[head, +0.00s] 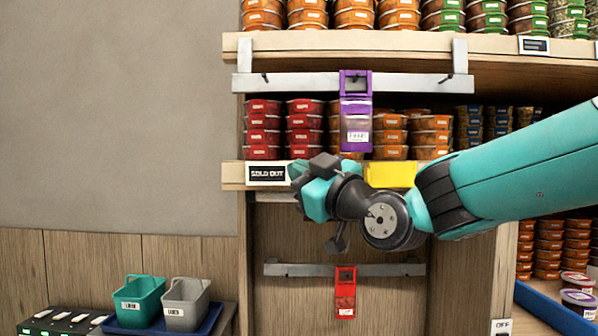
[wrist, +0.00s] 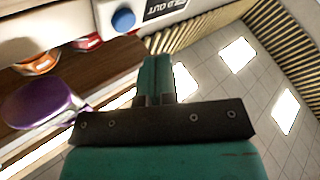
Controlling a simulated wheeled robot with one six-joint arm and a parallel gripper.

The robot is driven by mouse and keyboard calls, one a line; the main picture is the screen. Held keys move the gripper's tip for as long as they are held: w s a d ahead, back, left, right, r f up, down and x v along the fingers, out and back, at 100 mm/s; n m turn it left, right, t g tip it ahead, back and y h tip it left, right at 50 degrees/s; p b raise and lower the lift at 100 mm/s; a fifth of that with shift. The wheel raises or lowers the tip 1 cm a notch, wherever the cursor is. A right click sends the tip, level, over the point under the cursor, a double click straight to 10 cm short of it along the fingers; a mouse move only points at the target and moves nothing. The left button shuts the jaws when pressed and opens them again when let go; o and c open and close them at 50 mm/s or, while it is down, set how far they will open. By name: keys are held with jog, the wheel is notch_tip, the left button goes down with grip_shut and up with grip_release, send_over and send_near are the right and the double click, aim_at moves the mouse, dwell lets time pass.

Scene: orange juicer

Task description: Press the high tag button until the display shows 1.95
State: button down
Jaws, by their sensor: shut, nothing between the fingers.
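A purple tag (head: 356,84) hangs from the upper metal rail, with a dark window at its top and a white label too small to read. A red tag (head: 345,292) hangs from the lower rail. A yellow panel (head: 390,175) sits at the shelf edge, partly behind my arm. My gripper (head: 299,172) is shut and empty, in front of the shelf edge by the sold-out sign, below and left of the purple tag and apart from it. The wrist view shows its closed teal fingers (wrist: 154,75) and a round blue button-like piece (wrist: 123,20) beyond them.
The sold-out sign (head: 268,174) is on the shelf edge. Stacked food tubs (head: 263,128) fill the shelves behind. A purple rounded object (wrist: 45,102) shows at left in the wrist view. Teal (head: 138,299) and grey (head: 185,304) bins stand at lower left. The wall side is clear.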

aim_at(284, 165)
jog(key=shift+w, duration=0.95)
jog(key=shift+f, duration=0.1)
dwell(1.3)
jog(key=shift+w+b, duration=0.45)
jog(key=shift+b, duration=0.1)
jog(key=shift+w, duration=0.4)
dwell(0.4)
jog(key=shift+s+b, duration=0.1)
jog(key=shift+b, duration=0.25)
jog(key=shift+s+b, duration=0.55)
jog(key=shift+s, duration=0.2)
